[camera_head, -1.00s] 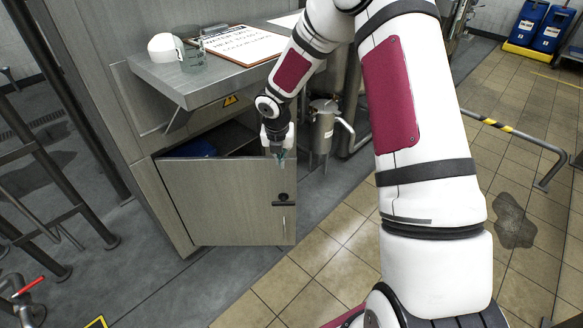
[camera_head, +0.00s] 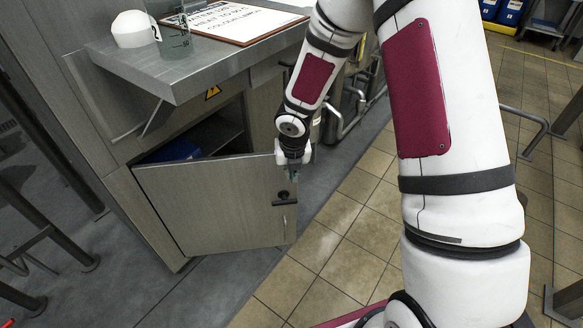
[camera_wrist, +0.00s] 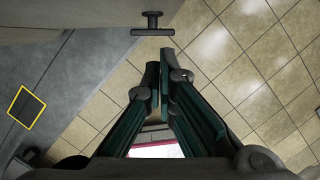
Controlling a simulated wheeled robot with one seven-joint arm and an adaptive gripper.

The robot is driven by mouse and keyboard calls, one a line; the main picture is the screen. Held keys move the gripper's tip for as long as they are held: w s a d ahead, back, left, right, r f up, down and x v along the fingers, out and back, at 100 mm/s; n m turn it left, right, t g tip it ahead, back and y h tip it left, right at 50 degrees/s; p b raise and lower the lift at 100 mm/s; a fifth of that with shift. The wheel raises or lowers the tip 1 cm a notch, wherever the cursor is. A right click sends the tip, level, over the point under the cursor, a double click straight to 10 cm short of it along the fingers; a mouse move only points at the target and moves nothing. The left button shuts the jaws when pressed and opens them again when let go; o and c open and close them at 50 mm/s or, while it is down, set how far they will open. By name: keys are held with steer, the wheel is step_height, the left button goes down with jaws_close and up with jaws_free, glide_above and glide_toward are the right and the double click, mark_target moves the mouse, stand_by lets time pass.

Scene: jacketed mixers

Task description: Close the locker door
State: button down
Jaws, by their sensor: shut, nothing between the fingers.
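The locker door (camera_head: 215,205) is a grey metal panel standing partly open, hinged at its left side. Its dark handle (camera_head: 285,197) is near the upper right edge, and in the wrist view the handle (camera_wrist: 152,28) shows ahead of my fingertips. The locker opening (camera_head: 222,130) shows behind and above the door, with a blue item (camera_head: 172,152) inside. My gripper (camera_head: 292,172) is at the door's upper right corner, just above the handle. In the wrist view my gripper (camera_wrist: 160,58) has its fingertips together with nothing between them. Whether it touches the door I cannot tell.
A metal shelf (camera_head: 165,78) juts out above the locker, holding a glass beaker (camera_head: 175,40), a white cup-like item (camera_head: 133,30) and a clipboard (camera_head: 235,20). Dark metal frame rails stand at the left. Tiled floor (camera_head: 345,230) to the right of the door is clear.

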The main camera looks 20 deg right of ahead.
steer(key=w+f+b, duration=0.1)
steer(key=w+f, duration=0.3)
steer(key=w, duration=0.1)
steer(key=shift+d+f, duration=0.2)
steer(key=shift+d, duration=0.15)
